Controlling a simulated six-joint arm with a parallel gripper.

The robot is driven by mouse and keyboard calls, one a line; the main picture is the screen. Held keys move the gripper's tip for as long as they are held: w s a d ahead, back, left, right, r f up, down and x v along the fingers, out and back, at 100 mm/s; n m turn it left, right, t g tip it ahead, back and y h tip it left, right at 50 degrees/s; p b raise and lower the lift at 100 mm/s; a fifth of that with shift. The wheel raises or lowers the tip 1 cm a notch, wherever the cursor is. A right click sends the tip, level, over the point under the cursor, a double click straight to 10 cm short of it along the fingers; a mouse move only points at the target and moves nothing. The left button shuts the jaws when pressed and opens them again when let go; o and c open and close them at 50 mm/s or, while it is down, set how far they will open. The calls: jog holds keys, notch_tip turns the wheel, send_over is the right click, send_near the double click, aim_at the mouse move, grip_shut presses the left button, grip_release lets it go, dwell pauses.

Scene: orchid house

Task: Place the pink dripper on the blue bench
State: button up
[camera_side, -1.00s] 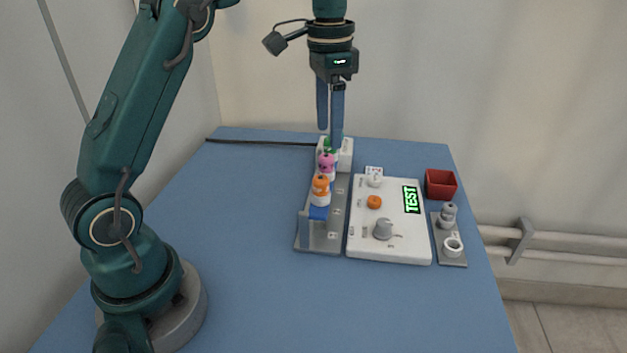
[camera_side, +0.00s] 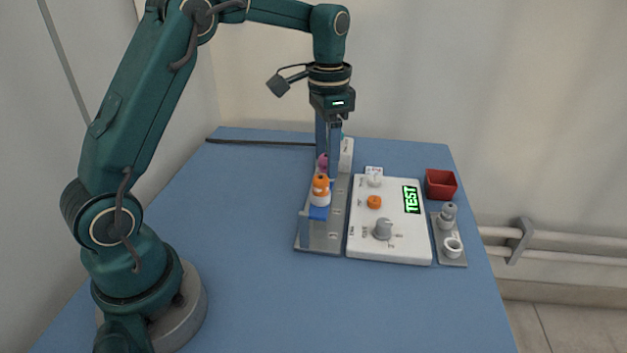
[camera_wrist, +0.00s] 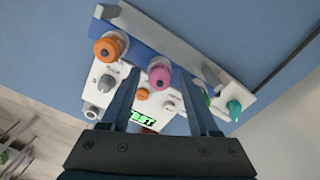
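The pink dripper (camera_side: 322,162) stands in the rack (camera_side: 335,222) behind the orange dripper, partly hidden by a finger in the side view. It shows clearly in the wrist view (camera_wrist: 160,76). My gripper (camera_side: 328,172) is lowered over the rack, fingers pointing down. In the wrist view its fingers (camera_wrist: 158,86) are spread, with the pink dripper between their tips; a gap shows, and I cannot tell whether either finger touches it. The blue bench (camera_side: 240,270) spreads under everything, bare at the left and front.
The orange dripper (camera_side: 320,191) stands close in front of the pink one. A teal dripper (camera_wrist: 234,108) is at the rack's other end. A white tester (camera_side: 390,245) with a knob, a red box (camera_side: 440,184) and a small grey stand (camera_side: 449,256) are to the right.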

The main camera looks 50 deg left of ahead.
grip_shut()
jog(key=shift+r, duration=0.1)
